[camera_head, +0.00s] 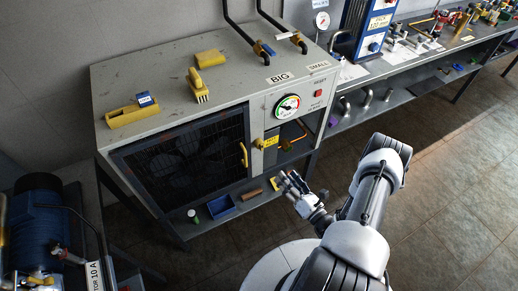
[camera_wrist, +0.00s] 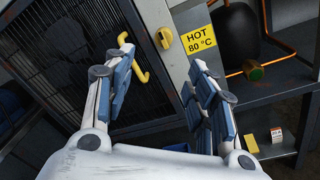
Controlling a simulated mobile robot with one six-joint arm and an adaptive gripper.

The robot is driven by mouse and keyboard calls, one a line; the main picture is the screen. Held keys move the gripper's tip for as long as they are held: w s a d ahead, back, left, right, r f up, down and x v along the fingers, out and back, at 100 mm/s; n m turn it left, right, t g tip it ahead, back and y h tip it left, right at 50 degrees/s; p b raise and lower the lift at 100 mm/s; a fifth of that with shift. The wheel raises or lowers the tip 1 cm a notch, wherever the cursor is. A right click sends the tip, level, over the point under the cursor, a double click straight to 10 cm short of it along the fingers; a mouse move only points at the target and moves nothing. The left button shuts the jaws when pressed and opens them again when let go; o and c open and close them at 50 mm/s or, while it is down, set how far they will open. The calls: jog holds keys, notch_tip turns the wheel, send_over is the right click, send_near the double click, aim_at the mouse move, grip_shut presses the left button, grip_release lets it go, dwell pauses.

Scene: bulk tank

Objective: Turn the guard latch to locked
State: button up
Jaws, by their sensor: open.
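The guard latch (camera_wrist: 165,38) is a small yellow knob on the grey frame beside the dark mesh guard (camera_wrist: 70,50). It shows near the top of the wrist view, and small in the head view (camera_head: 260,143). I cannot tell its exact turn position. A bent yellow handle (camera_wrist: 134,60) is on the guard just left of the latch. My gripper (camera_wrist: 160,72) is open and empty, its fingers spread below the latch in the picture. In the head view my gripper (camera_head: 287,181) is in front of the cabinet's lower right, apart from the latch.
A yellow "HOT 80 °C" label (camera_wrist: 200,42) is right of the latch. Copper pipe (camera_wrist: 292,62) and a dark vessel (camera_wrist: 236,34) are in the open bay beyond. A blue bin (camera_head: 221,206) sits on the lower shelf. Yellow tools lie on the cabinet top (camera_head: 170,75).

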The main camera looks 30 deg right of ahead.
aim_at(260, 145)
jog(key=w+a+b, duration=0.1)
jog(key=w+b, duration=0.2)
jog(key=w, duration=1.4)
jog(key=shift+a+f+h, duration=0.25)
jog(key=shift+f+h, duration=0.05)
jog(key=shift+c, duration=0.5)
jog(key=c, duration=1)
